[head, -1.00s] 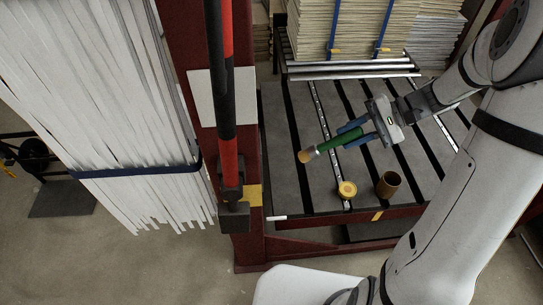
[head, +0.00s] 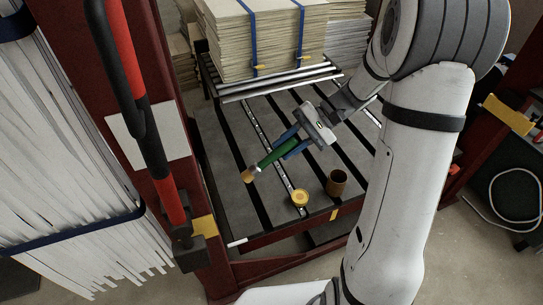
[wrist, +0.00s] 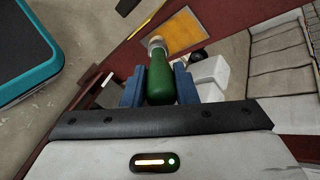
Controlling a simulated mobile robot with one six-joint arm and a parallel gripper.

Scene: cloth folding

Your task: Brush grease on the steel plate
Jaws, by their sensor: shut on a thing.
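A brush with a green handle (head: 277,152) and a tan tip (head: 248,174) is held between the blue fingers of my gripper (head: 281,147). It is over the grey slotted steel surface, a bare part of which shows in the head view (head: 225,135), with its tip pointing down-left. I cannot tell whether the tip touches the surface. In the wrist view the green handle (wrist: 160,80) sits between both fingers. A small round yellow tin (head: 300,197) stands near the front edge of the surface. A brown cup (head: 336,183) stands to its right. Grease is not clearly visible.
A red post (head: 85,90) with a red-and-black bar (head: 138,100) stands left of the surface. White strips (head: 60,180) hang further left. Strapped stacks of boards (head: 265,40) stand behind rollers (head: 275,82). A yellow-orange patch (wrist: 185,33) shows in the wrist view.

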